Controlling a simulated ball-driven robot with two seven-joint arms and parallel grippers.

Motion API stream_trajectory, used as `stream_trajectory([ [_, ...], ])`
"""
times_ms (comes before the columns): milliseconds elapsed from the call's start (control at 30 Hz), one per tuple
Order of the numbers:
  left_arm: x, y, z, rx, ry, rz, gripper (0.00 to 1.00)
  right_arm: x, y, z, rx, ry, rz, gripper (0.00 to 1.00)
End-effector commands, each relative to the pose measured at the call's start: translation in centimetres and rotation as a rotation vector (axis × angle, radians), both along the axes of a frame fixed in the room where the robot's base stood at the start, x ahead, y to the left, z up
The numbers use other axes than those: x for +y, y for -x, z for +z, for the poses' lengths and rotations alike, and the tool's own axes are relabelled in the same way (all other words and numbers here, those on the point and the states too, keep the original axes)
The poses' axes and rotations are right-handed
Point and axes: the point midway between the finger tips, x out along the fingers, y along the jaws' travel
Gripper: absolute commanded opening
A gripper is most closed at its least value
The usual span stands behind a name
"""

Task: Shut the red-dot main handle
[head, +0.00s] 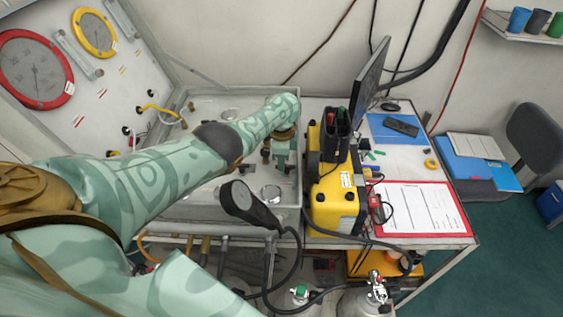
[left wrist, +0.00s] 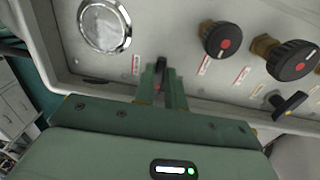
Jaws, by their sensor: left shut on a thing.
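My left gripper (head: 281,160) reaches over the grey panel box in the head view. In the left wrist view its two green fingers (left wrist: 162,82) are closed on a small black handle (left wrist: 161,63) at the panel's near edge. A small bit of red shows between the fingers, low down. Most of the handle is hidden by the fingers, so its angle is hard to tell. My right gripper is in neither view.
To the right of the held handle are two round black knobs with red dots (left wrist: 222,40) (left wrist: 291,60) and another black handle (left wrist: 290,105). A yellow case (head: 336,205) stands right of the panel box.

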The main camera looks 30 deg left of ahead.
Motion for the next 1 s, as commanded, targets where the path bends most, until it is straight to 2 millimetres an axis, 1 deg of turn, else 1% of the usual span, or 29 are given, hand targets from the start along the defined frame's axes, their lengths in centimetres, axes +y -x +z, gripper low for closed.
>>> stream_trajectory([
  [500,0.0,-0.2,0.1,-0.004,0.0,-0.022,0.0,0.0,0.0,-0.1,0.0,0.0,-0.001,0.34],
  [533,0.0,-0.2,0.1,-0.004,0.0,-0.022,0.18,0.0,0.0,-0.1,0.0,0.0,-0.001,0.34],
  [600,0.0,-0.2,0.1,-0.003,0.001,-0.021,0.34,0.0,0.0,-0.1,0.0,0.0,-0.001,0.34],
  [867,0.0,-0.1,0.1,-0.001,0.0,-0.02,0.34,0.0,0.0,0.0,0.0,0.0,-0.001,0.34],
  [933,0.0,-0.1,0.5,-0.001,0.0,-0.02,0.34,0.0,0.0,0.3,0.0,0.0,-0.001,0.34],
  [1000,0.0,-0.1,1.4,-0.002,0.0,-0.02,0.34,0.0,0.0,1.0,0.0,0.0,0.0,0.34],
])
